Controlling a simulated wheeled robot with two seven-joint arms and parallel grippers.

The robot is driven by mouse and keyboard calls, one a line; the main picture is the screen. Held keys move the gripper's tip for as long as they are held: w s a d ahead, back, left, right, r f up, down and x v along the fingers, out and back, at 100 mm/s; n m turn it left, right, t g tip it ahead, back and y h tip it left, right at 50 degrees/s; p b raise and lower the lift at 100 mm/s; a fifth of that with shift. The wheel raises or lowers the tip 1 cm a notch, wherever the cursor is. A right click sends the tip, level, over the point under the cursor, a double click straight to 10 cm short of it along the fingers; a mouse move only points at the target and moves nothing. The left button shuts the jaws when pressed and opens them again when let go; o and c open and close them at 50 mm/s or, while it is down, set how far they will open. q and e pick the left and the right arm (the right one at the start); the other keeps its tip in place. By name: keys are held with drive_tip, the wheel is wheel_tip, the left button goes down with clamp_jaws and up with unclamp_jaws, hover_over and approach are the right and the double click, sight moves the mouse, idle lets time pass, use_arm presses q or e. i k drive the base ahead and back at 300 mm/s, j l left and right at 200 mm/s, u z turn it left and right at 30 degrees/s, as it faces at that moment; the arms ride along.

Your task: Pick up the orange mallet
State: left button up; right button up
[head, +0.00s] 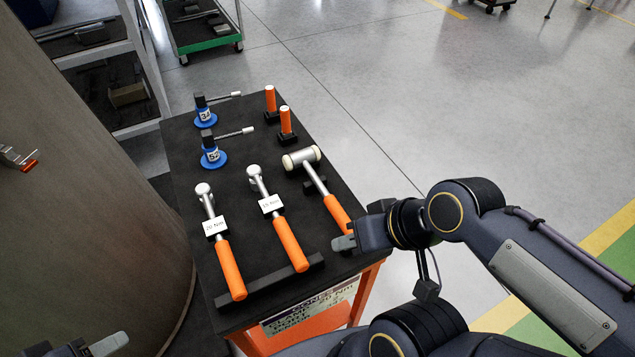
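The orange mallet (337,211) lies on the right side of the black cart top, its pale cylindrical head toward the back and its orange handle pointing toward me. My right gripper (345,243) is at the lower end of the handle, close to it, near the cart's right edge. It covers the handle's end. I cannot tell whether it touches the handle or how far its fingers are apart. My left gripper (108,344) shows only partly at the bottom left, far from the mallet; its opening is not clear.
Two orange-handled torque wrenches (289,243) (229,268) lie left of the mallet on the cart (184,150). Two blue-based gauges (213,158) (205,117) and two upright orange-handled tools (286,120) (270,98) stand behind. A large curved brown body (85,200) is at the left. Open floor lies right.

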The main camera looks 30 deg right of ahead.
sight(303, 157)
drive_tip(key=k, duration=0.2)
drive_tip(key=k+u, duration=0.15)
drive_tip(key=u, duration=0.2)
drive_tip(key=k+u, duration=0.15)
drive_tip(key=u, duration=0.2)
drive_tip(key=k+j+u, duration=0.15)
drive_tip(key=u, duration=0.25)
drive_tip(key=i+l+u, duration=0.1)
drive_tip(key=l+u, duration=0.25)
drive_tip(key=i+l+u, duration=0.1)
drive_tip(key=u, duration=0.3)
drive_tip(key=l+u, duration=0.35)
drive_tip(key=i, duration=0.25)
drive_tip(key=k+z, duration=0.1)
drive_tip(key=k, duration=0.35)
drive_tip(key=l+z, duration=0.15)
drive_tip(key=z, duration=2.45)
drive_tip(key=l+u, duration=0.5)
drive_tip(key=l, duration=0.1)
